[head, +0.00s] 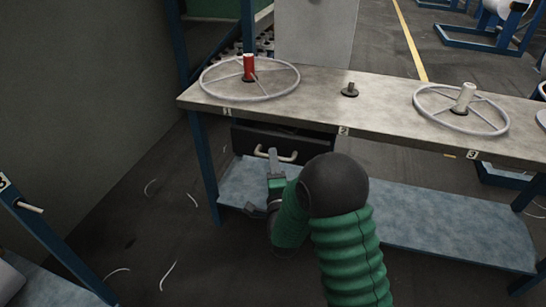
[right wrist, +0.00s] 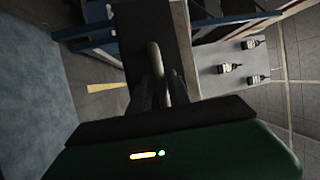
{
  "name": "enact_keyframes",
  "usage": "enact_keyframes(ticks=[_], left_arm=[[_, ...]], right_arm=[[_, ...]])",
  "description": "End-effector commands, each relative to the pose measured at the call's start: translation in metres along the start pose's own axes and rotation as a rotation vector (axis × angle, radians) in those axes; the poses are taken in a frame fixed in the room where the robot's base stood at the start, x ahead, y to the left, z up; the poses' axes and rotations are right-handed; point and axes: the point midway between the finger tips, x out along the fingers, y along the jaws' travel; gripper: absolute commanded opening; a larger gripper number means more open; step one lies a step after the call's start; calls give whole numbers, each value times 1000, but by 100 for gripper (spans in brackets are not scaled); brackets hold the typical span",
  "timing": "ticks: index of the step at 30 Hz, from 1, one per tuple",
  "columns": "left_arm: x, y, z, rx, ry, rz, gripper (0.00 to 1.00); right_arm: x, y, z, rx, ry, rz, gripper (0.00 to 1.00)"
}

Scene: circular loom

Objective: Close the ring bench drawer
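The ring bench (head: 390,112) has a dark drawer (head: 314,146) under its left end. A pale bar handle (head: 289,158) is on the drawer's front. The drawer front seems to stand a little out from under the top; how far is unclear. My right gripper (head: 273,158) is at the handle. In the right wrist view, the two dark fingers (right wrist: 161,85) are close to the pale handle (right wrist: 155,58), which runs up from between them. Whether they are clamped on it cannot be told. My left gripper is not in view.
On the bench top are a ring with a red spool (head: 249,68), a bare spindle (head: 350,90) and a ring with a white spool (head: 465,98). A blue-grey lower shelf (head: 430,225) lies below. Another blue frame (head: 50,235) stands at left. Floor between has loose white strands.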

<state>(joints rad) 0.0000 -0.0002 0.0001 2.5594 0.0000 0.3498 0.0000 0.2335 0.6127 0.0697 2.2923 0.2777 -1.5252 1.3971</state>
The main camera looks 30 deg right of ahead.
Motion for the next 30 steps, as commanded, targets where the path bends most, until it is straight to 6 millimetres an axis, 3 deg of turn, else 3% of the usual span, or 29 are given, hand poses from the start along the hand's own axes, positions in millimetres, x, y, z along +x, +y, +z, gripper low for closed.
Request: enact_keyframes(ticks=[3, 11, 17, 30], left_arm=[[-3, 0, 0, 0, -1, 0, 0], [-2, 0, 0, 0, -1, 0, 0], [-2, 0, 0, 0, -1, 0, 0], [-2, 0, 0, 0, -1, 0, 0]], right_arm=[[10, 0, 0, 0, 0, 1, 23], [12, 1, 0, 0, 0, 1, 23], [12, 2, 0, 0, 0, 1, 0], [12, 3, 0, 0, 0, 5, 0]])
